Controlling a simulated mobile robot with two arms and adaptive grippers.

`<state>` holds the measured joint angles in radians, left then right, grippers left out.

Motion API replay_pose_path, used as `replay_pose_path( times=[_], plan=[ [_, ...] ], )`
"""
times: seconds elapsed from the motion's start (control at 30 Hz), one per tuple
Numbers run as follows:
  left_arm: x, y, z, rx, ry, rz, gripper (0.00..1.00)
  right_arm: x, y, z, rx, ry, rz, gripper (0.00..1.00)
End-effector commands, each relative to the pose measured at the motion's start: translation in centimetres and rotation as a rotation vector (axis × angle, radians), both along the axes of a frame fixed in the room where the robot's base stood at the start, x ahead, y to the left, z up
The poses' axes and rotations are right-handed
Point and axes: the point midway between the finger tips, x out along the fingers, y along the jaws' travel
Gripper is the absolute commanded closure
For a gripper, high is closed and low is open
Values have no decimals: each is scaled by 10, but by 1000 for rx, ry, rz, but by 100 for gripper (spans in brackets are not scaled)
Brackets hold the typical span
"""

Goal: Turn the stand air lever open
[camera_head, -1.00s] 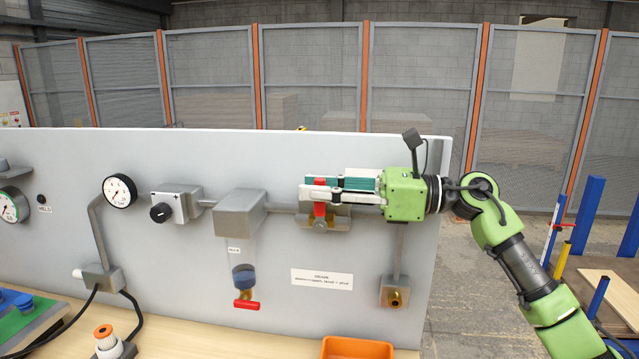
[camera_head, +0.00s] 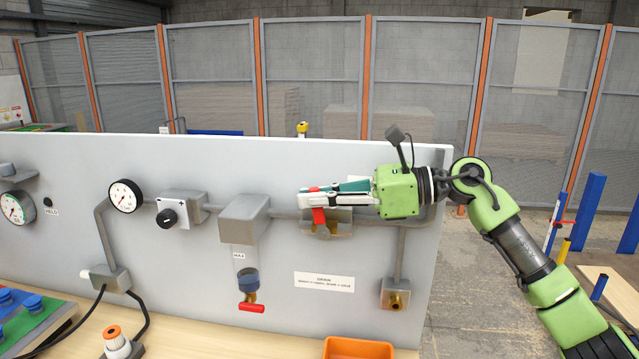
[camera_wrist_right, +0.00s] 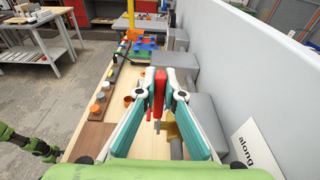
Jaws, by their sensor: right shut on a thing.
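My right gripper (camera_head: 308,194) reaches in from the right and is shut on the lever. In the right wrist view the lever (camera_wrist_right: 159,86) stands between the two fingertips (camera_wrist_right: 160,92). The fingers hide part of the lever and valve in the head view.
The panel (camera_head: 200,285) carries a gauge (camera_head: 125,196), a regulator with a black knob (camera_head: 168,217), a filter bowl with a red drain handle (camera_head: 251,307) and a brass outlet (camera_head: 396,300). An orange bin (camera_head: 357,348) stands below. Free air lies in front of the panel.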

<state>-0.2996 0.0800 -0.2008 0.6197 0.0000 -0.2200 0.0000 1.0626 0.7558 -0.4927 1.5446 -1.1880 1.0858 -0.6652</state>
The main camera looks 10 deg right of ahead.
Motion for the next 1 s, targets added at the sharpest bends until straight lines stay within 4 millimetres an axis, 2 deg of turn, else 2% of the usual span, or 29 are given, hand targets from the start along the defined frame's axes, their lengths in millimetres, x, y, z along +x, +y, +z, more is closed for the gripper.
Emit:
replay_pose_path(
  times=[0.03, 0.4, 0.7, 1.0],
  plan=[
    [0, 0, 18, 0, 0, 0, 46, 1, 2, 10, -40, 13, -1, 100],
    [0, 1, 77, 1, 0, 1, 46, 10, 24, 0, -360, 146, 0, 100],
    [0, 1, 111, 1, 0, 1, 46, 16, 38, -16, -623, 257, 0, 100],
    [0, 1, 133, 1, 0, 1, 46, 17, 41, -37, -886, 369, -2, 100]
  ],
)
